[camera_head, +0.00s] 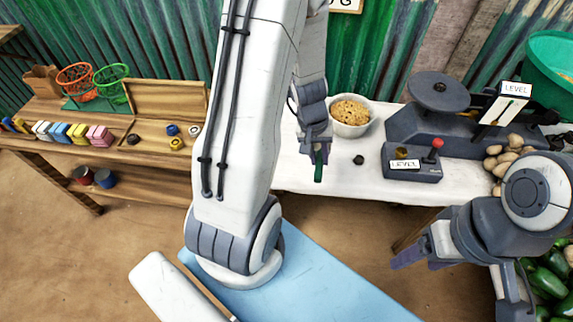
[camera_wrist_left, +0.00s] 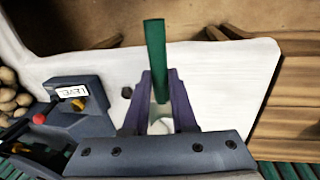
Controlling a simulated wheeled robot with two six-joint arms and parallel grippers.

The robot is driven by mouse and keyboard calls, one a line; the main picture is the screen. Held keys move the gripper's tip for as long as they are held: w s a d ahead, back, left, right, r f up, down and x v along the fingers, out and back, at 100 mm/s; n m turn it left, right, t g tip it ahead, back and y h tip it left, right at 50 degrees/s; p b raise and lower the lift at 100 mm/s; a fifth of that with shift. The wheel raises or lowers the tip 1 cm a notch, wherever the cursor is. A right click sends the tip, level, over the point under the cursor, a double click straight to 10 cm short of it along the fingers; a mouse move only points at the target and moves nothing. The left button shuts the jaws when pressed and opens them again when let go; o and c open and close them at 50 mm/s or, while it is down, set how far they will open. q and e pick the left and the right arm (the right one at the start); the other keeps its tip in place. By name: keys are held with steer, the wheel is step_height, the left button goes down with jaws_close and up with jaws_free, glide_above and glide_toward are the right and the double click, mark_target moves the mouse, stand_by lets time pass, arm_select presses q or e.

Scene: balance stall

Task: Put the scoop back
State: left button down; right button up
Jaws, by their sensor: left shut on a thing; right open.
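My left gripper (camera_head: 319,153) is above the white table and shut on the green handle of the scoop (camera_head: 318,173). In the left wrist view the handle (camera_wrist_left: 155,50) stands out between the purple fingers of the gripper (camera_wrist_left: 158,90). A pale rounded part shows low between the fingers; I cannot tell whether it is the scoop's bowl. The white bowl of grain (camera_head: 350,129) stands just right of and behind the left gripper, apart from the handle. My right gripper (camera_head: 412,256) is open and empty, in front of the table's front edge.
A dark scale (camera_head: 440,125) and a control box with a red knob (camera_head: 412,171) stand on the right of the table, beside potatoes (camera_head: 505,158). A small black knob (camera_head: 358,160) lies near the bowl. A wooden bench (camera_head: 110,158) with coloured blocks stands left.

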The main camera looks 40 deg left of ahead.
arm_select(q)
steer(key=shift+n, duration=0.3)
steer(key=a+f, duration=0.2)
steer(key=a, duration=0.2)
steer(key=s+a+f, duration=0.1)
steer(key=a+f, duration=0.2)
steer(key=a, duration=0.1)
steer(key=a+f, duration=0.2)
steer(key=a, duration=0.2)
steer(key=shift+s+f+b, duration=0.15)
steer(key=shift+s+b, duration=0.05)
steer(key=shift+b, duration=0.1)
steer(key=shift+f+b, duration=0.7)
steer(key=shift+f, duration=1.35)
arm_select(e)
steer(key=shift+a+f, duration=0.1)
steer(key=shift+f, duration=1.25)
arm_select(q)
steer(key=shift+f, duration=0.1)
arm_select(e)
steer(key=shift+f, duration=0.1)
arm_select(q)
steer(key=shift+f+b, duration=0.1)
steer(key=shift+b, duration=0.2)
steer(key=c, duration=0.7)
jaws_free()
arm_select(e)
steer(key=shift+f, duration=0.1)
